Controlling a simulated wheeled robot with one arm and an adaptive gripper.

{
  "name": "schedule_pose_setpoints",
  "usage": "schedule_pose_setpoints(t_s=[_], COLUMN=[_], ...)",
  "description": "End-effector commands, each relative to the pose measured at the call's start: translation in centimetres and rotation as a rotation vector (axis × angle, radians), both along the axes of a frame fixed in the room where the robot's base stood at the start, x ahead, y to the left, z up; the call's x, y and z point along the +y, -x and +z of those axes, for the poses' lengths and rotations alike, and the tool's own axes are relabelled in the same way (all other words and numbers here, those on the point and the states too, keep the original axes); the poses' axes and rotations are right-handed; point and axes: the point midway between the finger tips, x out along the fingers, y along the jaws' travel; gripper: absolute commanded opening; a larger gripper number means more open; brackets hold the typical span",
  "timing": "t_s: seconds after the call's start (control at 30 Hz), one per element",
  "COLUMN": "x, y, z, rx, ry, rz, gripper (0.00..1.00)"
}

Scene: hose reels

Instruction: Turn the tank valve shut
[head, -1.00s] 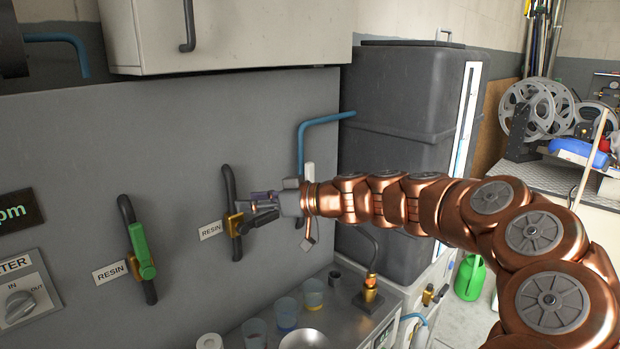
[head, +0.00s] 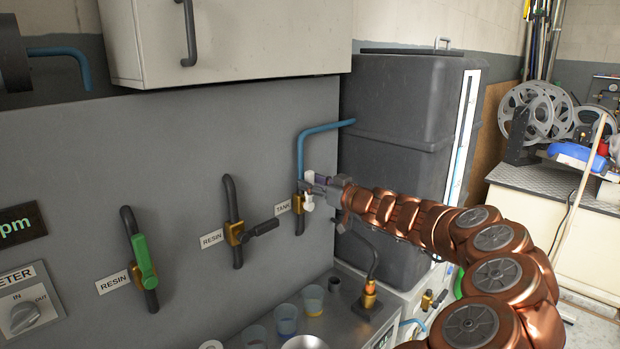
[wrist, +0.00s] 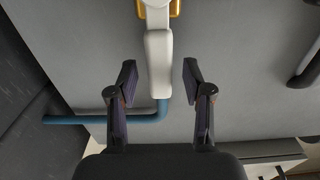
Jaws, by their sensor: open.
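The tank valve has a white lever handle (head: 308,200) and sits on a vertical pipe at the right end of the grey panel, next to a TANK label (head: 283,207). The handle lies roughly in line with the pipe. In the wrist view the white handle (wrist: 158,65) extends from a brass body (wrist: 160,8) and lies between my spread fingers, with a visible gap on both sides. My gripper (head: 315,182) is open at the valve and partly hides it in the head view. It also shows open in the wrist view (wrist: 160,83).
Left along the panel are a resin valve with a black handle (head: 262,228) pointing sideways and one with a green handle (head: 144,254). A blue pipe (head: 322,129) runs above the tank valve to a dark tank (head: 400,110). Cups (head: 313,299) stand on the counter below.

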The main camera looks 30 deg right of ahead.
Motion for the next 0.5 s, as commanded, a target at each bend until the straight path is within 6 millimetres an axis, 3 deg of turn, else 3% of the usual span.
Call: schedule_pose_setpoints(t_s=[0.2,0.5], x=[0.28,0.32], y=[-1.32,-1.41], z=[-0.03,-0.04], rx=[0.001,0.0], ry=[0.0,0.001], rz=[-0.001,0.0], gripper=[0.5,0.49])
